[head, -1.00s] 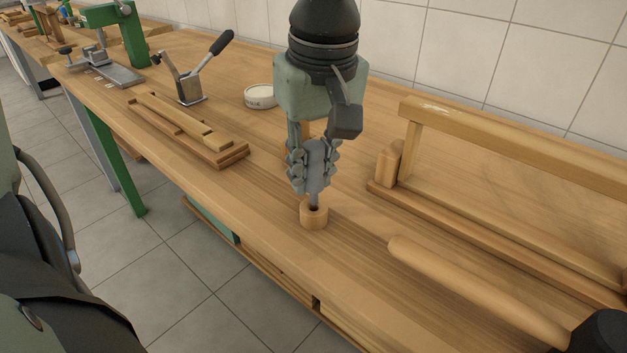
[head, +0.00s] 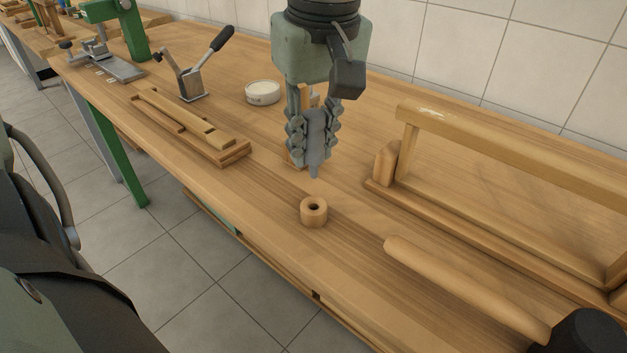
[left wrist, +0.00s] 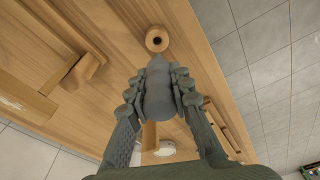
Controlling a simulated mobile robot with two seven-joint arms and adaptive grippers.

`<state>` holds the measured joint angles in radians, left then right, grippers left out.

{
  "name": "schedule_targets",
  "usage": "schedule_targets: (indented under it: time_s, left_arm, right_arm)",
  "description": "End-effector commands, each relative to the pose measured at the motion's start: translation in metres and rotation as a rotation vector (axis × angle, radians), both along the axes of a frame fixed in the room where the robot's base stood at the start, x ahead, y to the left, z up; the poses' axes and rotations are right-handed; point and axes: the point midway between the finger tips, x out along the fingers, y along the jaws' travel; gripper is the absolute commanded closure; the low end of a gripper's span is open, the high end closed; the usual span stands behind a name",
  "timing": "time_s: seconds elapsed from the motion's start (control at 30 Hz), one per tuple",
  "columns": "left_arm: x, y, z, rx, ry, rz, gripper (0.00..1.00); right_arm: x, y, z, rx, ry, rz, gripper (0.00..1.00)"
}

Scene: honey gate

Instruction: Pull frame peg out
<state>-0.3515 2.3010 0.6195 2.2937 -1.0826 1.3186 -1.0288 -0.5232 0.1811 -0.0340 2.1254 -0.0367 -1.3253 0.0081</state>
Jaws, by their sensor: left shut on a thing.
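The frame peg (head: 316,135) is a grey tapered pin, held upright between the fingers of my left gripper (head: 312,130). Its narrow tip hangs in the air above and behind a small round wooden block (head: 313,212) with a dark hole in its top. Peg and block are apart. In the left wrist view the peg (left wrist: 158,90) sits between both fingers of my left gripper (left wrist: 160,92), and the block (left wrist: 157,39) shows beyond its tip with the hole empty. My right gripper is not in view.
A wooden frame (head: 520,135) stands at right, with a mallet (head: 460,285) in front of it. Slatted wooden pieces (head: 190,125), a metal clamp (head: 190,85) and a round white tin (head: 263,92) are at left and behind. Bare bench top surrounds the block.

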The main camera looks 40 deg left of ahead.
Motion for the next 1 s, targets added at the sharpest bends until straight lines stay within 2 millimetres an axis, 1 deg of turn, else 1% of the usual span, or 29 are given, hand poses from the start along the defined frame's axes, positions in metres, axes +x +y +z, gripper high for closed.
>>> schedule_targets:
  time_s: [0.03,0.13,0.6,1.0]
  left_arm:
    - [0.0,0.0,0.005,0.0,-0.001,0.0,1.0]
    - [0.0,0.0,0.01,0.0,-0.001,0.0,1.0]
    - [0.0,0.0,0.03,0.0,-0.001,0.0,1.0]
    - [0.0,0.0,0.031,0.001,0.0,-0.001,1.0]
  right_arm:
    - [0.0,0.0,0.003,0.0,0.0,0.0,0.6]
    - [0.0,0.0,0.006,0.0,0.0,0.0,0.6]
    - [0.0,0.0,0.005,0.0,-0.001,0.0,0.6]
    - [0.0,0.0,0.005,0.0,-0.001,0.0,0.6]
